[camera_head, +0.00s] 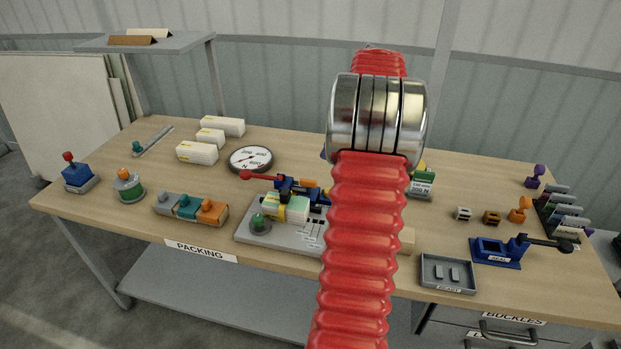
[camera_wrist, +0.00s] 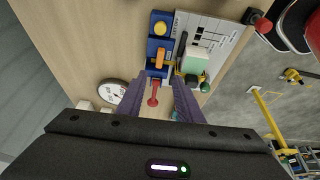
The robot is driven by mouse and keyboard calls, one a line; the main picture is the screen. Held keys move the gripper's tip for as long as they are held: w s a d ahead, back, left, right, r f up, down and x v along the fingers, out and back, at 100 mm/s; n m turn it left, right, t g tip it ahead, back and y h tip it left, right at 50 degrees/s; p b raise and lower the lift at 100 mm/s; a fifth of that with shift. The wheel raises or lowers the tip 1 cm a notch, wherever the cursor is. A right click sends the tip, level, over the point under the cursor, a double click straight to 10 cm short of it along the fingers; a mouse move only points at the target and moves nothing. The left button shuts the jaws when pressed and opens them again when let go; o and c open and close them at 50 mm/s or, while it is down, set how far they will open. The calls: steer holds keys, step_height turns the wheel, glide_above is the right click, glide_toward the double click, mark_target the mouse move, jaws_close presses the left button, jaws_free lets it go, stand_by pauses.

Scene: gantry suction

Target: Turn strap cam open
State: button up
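The strap cam (camera_head: 290,187) is a blue mechanism on a grey fixture, with a red lever (camera_head: 262,177) pointing left and ending in a red ball. In the wrist view the blue body (camera_wrist: 154,48) has an orange piece, and the red lever (camera_wrist: 153,91) points toward me. A pale block (camera_head: 296,211) with a yellow strap lies beside it. My gripper (camera_wrist: 160,76) has two purple fingers standing apart, with the red lever showing between them; contact cannot be told. In the head view my red arm hides part of the fixture, and the gripper cannot be made out.
The fixture's grey base (camera_head: 275,237) carries a green dome (camera_head: 259,223). A round gauge (camera_head: 250,159) and white boxes (camera_head: 197,152) stand behind and left. A grey tray (camera_head: 447,273) and a blue seal press (camera_head: 497,251) are on the right.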

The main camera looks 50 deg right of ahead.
mark_target(309, 181)
steer(key=x, duration=1.4)
steer(key=shift+r, duration=0.1)
steer(key=shift+c, duration=0.5)
jaws_close()
steer(key=shift+a, duration=0.15)
